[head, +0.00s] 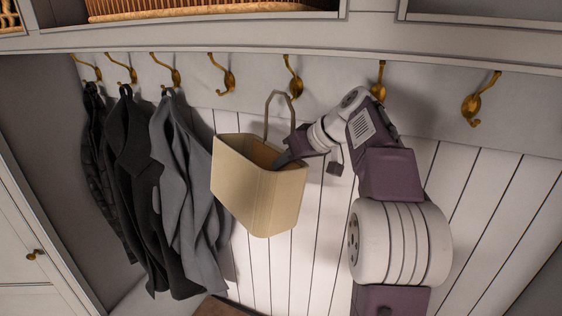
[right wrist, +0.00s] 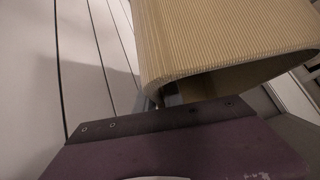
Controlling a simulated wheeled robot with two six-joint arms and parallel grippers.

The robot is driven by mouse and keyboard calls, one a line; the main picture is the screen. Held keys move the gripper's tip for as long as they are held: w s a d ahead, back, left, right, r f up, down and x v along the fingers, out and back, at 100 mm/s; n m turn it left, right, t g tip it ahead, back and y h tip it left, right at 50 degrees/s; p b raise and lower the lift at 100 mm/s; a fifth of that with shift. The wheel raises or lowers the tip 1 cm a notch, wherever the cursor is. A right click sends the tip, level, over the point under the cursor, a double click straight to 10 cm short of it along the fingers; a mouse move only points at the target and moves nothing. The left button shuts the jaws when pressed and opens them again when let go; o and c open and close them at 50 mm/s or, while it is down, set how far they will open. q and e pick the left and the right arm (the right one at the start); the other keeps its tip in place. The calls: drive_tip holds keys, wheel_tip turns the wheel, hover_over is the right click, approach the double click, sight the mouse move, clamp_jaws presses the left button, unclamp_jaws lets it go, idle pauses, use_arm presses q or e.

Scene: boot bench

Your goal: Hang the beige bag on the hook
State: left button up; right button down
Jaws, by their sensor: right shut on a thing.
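The beige bag (head: 255,190) hangs tilted in front of the white panelled wall, its opening facing up and right. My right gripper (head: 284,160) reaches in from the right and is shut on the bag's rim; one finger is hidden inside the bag. In the right wrist view the ribbed bag (right wrist: 220,40) fills the upper right, above a dark gripper finger (right wrist: 165,118). My left gripper is not in view.
Several brass hooks line the rail. Dark and grey coats (head: 185,190) hang on the left hooks, close to the bag's left side. Hooks to the right, such as one at far right (head: 478,100), are empty. A shelf with a wicker basket (head: 200,10) is above.

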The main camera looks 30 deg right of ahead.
drive_tip(key=w+d, duration=0.1)
drive_tip(key=w+d+f+p, duration=0.1)
drive_tip(key=d, duration=0.1)
drive_tip(key=w+d+f, duration=0.1)
drive_tip(key=shift+w+d+p, duration=0.1)
drive_tip(key=shift+d+p, duration=0.15)
drive_tip(key=shift+p, duration=0.15)
idle(0.4)
idle(0.4)
